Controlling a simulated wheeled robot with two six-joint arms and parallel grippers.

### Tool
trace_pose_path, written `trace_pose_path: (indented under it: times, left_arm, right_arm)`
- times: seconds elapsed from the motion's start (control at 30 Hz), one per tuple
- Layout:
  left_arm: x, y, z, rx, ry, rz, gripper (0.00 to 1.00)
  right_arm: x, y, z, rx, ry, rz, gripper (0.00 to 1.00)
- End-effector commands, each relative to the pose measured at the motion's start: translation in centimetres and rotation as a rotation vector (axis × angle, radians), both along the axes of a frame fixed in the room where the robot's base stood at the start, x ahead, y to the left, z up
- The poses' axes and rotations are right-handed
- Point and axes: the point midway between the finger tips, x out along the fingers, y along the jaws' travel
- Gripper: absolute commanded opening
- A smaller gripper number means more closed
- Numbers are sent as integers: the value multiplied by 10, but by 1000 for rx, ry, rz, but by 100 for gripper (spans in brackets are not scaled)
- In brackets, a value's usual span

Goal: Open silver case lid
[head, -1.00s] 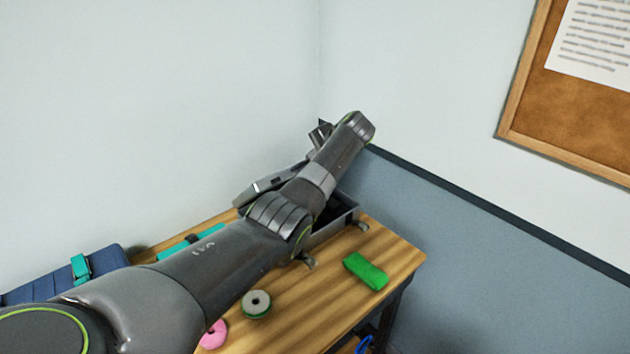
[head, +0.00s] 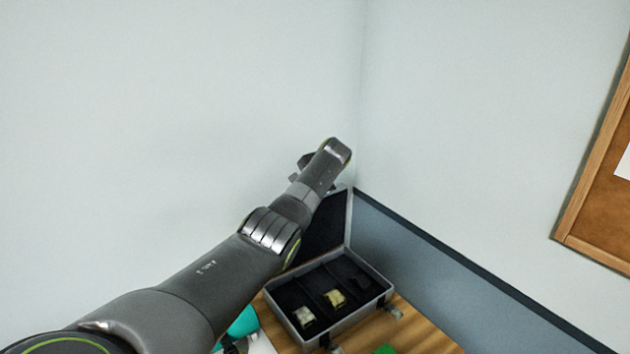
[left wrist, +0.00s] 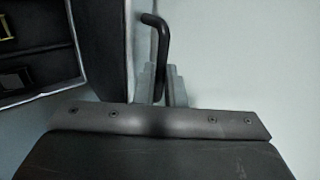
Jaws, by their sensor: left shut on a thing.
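The silver case (head: 352,319) sits on the wooden table with its lid (head: 327,228) standing up steeply, its dark lining facing the tray. In the left wrist view the lid (left wrist: 107,45) is a dark panel left of the fingers. My left gripper (head: 303,172) is up by the lid's top, partly hidden by my arm. In the left wrist view its fingers (left wrist: 161,85) are shut on a black bent handle (left wrist: 163,40). My right gripper is not in view.
The case's open dark tray has compartments holding a pale block (head: 303,317) and a yellowish block (head: 335,299). A green object (head: 385,350) and teal object (head: 243,322) lie nearby. Walls meet close behind the case; a cork board (head: 605,220) hangs right.

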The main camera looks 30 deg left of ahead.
Motion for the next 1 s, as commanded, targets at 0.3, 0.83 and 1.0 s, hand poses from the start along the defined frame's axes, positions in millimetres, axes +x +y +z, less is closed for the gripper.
trace_pose_path:
  times: [0.3, 0.83, 1.0]
  left_arm:
    - [-5, 8, 2, -42, 10, -2, 0]
    - [-5, 7, 1, -45, 11, -3, 29]
    - [-5, 8, 0, -45, 14, -2, 32]
  right_arm:
    - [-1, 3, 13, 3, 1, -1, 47]
    - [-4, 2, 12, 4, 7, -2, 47]
    - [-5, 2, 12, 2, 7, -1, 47]
